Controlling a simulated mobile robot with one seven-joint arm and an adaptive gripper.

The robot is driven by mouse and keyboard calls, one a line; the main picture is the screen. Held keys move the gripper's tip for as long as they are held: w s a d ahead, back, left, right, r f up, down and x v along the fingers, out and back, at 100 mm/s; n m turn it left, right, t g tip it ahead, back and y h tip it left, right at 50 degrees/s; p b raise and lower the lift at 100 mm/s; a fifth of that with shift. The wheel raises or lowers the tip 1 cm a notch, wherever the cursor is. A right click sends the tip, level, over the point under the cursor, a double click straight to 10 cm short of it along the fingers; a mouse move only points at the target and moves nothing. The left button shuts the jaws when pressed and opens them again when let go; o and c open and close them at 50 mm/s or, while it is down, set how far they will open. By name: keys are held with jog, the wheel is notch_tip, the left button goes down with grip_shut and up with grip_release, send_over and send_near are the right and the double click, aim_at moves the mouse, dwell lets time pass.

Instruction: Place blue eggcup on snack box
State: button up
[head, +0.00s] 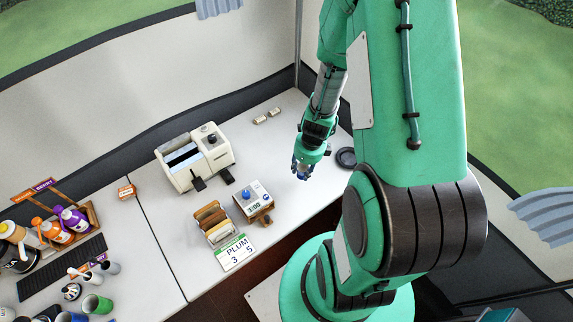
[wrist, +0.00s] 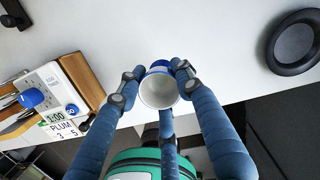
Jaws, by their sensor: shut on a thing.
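The blue eggcup (wrist: 158,90) is between my gripper's fingers (wrist: 158,78) in the wrist view. In the head view my gripper (head: 301,170) is above the right part of the counter, and the eggcup is mostly hidden by the fingers. A small orange and white box (head: 127,191) stands at the left counter's edge; it may be the snack box, but its label is too small to read.
A toaster (head: 190,160) stands at the back. A toast rack (head: 214,224), an egg timer (head: 247,193) and a PLUM sign (head: 234,253) are in front of it. A dark round dish (head: 346,157) lies right of my gripper. The counter between gripper and timer is clear.

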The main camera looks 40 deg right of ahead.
aim_at(302, 171)
jog(key=shift+r, duration=0.15)
notch_tip(302, 171, up, 14)
jog(key=shift+r, duration=0.1)
jog(key=w+a+n, duration=0.5)
jog(key=w+a, duration=1.2)
jog(key=a, duration=0.1)
jog(key=w+a+n+g, duration=0.1)
jog(key=w+a+n, duration=0.2)
jog(key=a, duration=1.4)
jog(key=w+a+n, duration=0.2)
jog(key=a+n, duration=0.2)
jog(key=a, duration=1.3)
jog(key=shift+y, duration=0.3)
notch_tip(302, 171, down, 12)
jog(key=shift+w+r+b, duration=0.15)
jog(key=shift+r+b, duration=0.1)
jog(key=shift+b, duration=0.1)
